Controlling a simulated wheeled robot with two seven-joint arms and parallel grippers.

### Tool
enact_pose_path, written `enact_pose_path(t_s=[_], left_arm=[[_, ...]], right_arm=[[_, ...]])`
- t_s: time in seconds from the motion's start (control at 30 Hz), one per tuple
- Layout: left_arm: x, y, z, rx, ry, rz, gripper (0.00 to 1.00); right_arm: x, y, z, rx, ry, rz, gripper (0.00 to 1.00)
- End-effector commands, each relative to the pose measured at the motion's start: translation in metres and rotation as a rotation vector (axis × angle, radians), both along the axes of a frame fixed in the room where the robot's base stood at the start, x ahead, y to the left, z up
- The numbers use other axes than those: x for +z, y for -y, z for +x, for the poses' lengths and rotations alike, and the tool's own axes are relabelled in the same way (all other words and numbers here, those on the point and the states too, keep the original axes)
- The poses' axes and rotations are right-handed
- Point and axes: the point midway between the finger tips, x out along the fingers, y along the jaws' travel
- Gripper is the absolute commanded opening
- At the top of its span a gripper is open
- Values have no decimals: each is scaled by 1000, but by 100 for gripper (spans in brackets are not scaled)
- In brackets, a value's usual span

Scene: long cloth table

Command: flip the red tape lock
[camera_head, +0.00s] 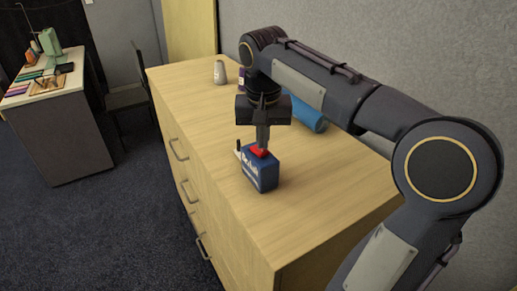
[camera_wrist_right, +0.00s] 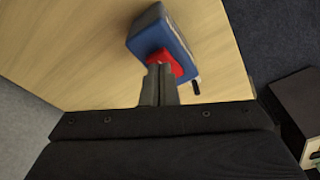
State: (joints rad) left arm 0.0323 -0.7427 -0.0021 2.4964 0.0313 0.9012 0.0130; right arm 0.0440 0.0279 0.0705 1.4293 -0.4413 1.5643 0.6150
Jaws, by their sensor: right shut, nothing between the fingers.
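A blue tape measure (camera_head: 260,171) with white lettering stands upright on the wooden cabinet top. Its red lock (camera_head: 259,151) is on its upper side. My right gripper (camera_head: 262,147) points down from above, its closed fingertips at the red lock. In the right wrist view the tape measure (camera_wrist_right: 157,36) lies just beyond the fingertips, and the red lock (camera_wrist_right: 165,59) is right at the tips of my gripper (camera_wrist_right: 159,70). The fingers are shut with nothing between them and hide part of the lock. They seem to touch it. My left gripper is not in view.
The wooden cabinet top (camera_head: 330,190) is clear around the tape measure. Behind my right arm lie a blue cylinder (camera_head: 308,115) and a small grey shaker (camera_head: 220,72). A wall runs along the cabinet's far side. A separate desk (camera_head: 50,75) stands at the left.

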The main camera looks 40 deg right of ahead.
Motion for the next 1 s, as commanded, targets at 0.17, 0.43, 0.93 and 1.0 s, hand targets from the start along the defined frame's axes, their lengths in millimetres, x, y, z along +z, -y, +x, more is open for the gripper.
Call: enact_pose_path(t_s=[0.17, 0.43, 0.93, 1.0], left_arm=[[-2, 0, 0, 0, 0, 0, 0], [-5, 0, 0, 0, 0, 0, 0], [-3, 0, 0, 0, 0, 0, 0], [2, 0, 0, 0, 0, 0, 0]], right_arm=[[-3, 0, 0, 0, 0, 0, 0], [-7, 0, 0, 0, 0, 0, 0], [-6, 0, 0, 0, 0, 0, 0], [-1, 0, 0, 0, 0, 0, 0]])
